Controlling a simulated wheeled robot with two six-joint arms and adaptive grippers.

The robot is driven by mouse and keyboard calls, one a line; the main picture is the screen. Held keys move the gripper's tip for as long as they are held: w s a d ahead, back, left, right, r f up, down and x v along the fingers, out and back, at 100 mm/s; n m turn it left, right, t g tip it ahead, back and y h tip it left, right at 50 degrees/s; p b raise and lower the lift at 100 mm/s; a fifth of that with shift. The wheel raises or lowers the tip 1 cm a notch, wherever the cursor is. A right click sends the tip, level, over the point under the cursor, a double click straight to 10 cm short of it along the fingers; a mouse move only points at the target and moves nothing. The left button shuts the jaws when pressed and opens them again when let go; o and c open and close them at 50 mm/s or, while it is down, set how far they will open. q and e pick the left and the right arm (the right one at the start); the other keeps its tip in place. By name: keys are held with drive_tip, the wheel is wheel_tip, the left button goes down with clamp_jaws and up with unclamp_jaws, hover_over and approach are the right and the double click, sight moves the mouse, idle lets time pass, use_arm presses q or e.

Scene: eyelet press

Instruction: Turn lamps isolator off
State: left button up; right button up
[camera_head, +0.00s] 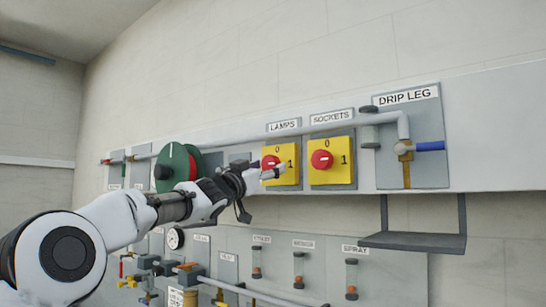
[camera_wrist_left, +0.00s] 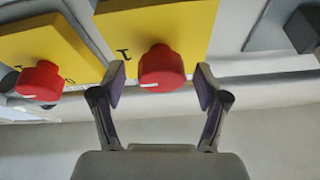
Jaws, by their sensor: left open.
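The lamps isolator is a yellow plate (camera_head: 289,178) with a red knob (camera_head: 269,161), under a LAMPS label (camera_head: 284,125). My left gripper (camera_head: 276,171) is in front of it and covers part of the plate. In the left wrist view, which looks upside down, the lamps knob (camera_wrist_left: 161,68) sits between the open fingers of my left gripper (camera_wrist_left: 160,88), with gaps on both sides. A white mark on the knob lies roughly sideways, on the side of the "1". The "0" of this plate is hidden in that view. My right gripper is not in view.
The sockets isolator, with a similar red knob (camera_head: 321,159), is close on the right; its knob also shows in the left wrist view (camera_wrist_left: 40,80). A green disc (camera_head: 181,160) is on the left, the drip leg panel (camera_head: 425,165) on the right. A grey shelf (camera_head: 415,242) juts out below.

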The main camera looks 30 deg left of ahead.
use_arm(q)
drive_tip(key=shift+p+x, duration=0.35)
drive_tip(key=shift+x, duration=0.55)
drive_tip(key=shift+r, duration=0.25)
drive_tip(key=shift+s, duration=0.4)
drive_tip(key=shift+c, duration=0.3)
drive_tip(key=shift+w, duration=0.2)
drive_tip(key=c, duration=1.1)
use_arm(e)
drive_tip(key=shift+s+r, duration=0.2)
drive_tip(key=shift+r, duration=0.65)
